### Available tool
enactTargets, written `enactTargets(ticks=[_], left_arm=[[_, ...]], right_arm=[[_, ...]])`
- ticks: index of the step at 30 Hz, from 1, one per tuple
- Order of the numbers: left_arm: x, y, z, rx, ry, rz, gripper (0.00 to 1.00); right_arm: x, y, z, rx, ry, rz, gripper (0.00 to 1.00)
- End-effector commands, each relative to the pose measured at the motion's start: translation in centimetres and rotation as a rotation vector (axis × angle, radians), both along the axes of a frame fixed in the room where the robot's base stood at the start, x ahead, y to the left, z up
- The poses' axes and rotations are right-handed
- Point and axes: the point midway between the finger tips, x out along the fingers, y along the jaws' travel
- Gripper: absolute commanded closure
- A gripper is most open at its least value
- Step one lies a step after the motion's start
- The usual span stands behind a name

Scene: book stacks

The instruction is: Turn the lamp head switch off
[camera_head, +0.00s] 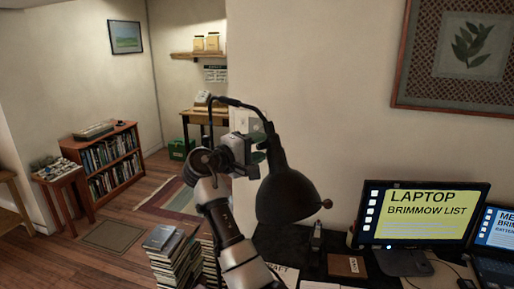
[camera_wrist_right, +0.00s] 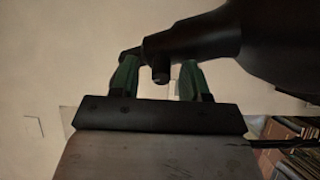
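The black desk lamp's head (camera_head: 285,197) hangs from a curved arm in the middle of the head view, its opening facing down. A small round knob (camera_head: 326,203) sits on the shade's right rim. My right gripper (camera_head: 262,148) is at the narrow upper end of the lamp head. In the wrist view its two green fingers (camera_wrist_right: 160,78) are apart, with a short dark stub (camera_wrist_right: 160,74), apparently the lamp head switch, between them. Gaps show on both sides of the stub. The bulb is hidden, so I cannot tell if the lamp is lit. My left gripper is out of view.
A monitor (camera_head: 421,214) and a laptop (camera_head: 494,240) stand on the dark desk to the right. Stacked books (camera_head: 176,258) stand at the lower left. A low bookcase (camera_head: 108,160) is against the far wall. Open floor lies to the left.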

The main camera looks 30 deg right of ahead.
Motion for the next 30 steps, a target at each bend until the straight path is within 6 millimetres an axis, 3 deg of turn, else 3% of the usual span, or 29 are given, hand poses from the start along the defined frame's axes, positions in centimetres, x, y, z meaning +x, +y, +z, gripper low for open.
enactTargets(ticks=[8, 21, 30], left_arm=[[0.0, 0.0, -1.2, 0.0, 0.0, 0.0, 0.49], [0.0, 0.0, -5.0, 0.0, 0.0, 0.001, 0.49], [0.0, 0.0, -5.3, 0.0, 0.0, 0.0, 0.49]], right_arm=[[-0.1, 1.6, -0.5, 0.002, 0.0, 0.002, 0.54], [-1.2, 9.5, -0.6, 0.001, 0.0, 0.002, 0.54], [-1.4, 10.8, -0.3, 0.0, 0.001, 0.0, 0.54]])
